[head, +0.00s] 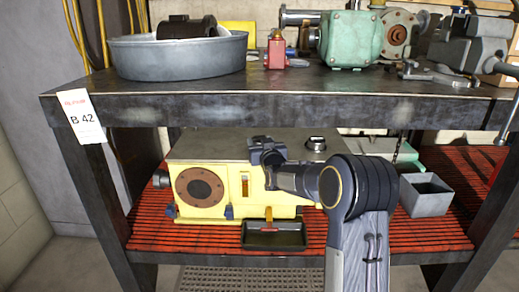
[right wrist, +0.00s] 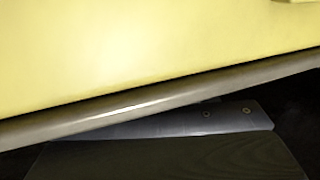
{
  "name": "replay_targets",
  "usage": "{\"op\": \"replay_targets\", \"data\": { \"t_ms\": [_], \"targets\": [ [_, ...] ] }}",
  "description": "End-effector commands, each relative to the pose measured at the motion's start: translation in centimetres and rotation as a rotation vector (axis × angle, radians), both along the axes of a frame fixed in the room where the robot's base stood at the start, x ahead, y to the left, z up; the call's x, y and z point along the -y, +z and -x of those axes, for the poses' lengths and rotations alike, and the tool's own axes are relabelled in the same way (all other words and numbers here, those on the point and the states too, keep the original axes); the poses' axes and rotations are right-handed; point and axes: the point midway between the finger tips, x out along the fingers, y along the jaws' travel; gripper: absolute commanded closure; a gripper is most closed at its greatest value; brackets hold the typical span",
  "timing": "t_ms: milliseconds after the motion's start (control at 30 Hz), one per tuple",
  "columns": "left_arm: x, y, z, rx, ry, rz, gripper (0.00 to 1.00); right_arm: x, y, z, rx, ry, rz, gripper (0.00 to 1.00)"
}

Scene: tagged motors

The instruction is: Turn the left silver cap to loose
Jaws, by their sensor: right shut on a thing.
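A yellow gear housing (head: 204,212) with a grey-green top cover (head: 215,146) sits on the lower shelf. A round silver cap (head: 316,143) shows on the right part of the cover. My right gripper (head: 265,147) is over the cover to the left of that cap, pointing left, and is shut on the left silver cap, which it hides. The right wrist view shows the yellow side of the housing (right wrist: 140,50), a grey edge (right wrist: 170,103) and dark parts below; no cap shows there. My left gripper is not in view.
Below the housing's front is a small black tray (head: 274,238). A grey open box (head: 425,195) stands to the right on the red slatted shelf (head: 170,240). The upper shelf (head: 240,110) carries a metal basin (head: 180,58) and a green motor (head: 345,40), and overhangs the gripper.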

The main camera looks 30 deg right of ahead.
Motion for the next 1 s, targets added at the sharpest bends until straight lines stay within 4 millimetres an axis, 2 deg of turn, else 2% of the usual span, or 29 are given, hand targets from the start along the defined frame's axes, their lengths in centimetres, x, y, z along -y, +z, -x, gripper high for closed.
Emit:
{"op": "replay_targets", "data": {
  "t_ms": [33,400,1000],
  "targets": [
    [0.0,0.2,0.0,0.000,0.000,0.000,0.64,0.6,-0.1,0.2,-0.004,0.024,-0.001,0.72],
    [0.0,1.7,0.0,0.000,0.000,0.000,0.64,0.6,0.1,0.1,-0.004,0.199,-0.001,0.72],
    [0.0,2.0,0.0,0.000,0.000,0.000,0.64,0.5,0.0,0.0,0.000,0.245,0.003,0.72]
  ]
}}
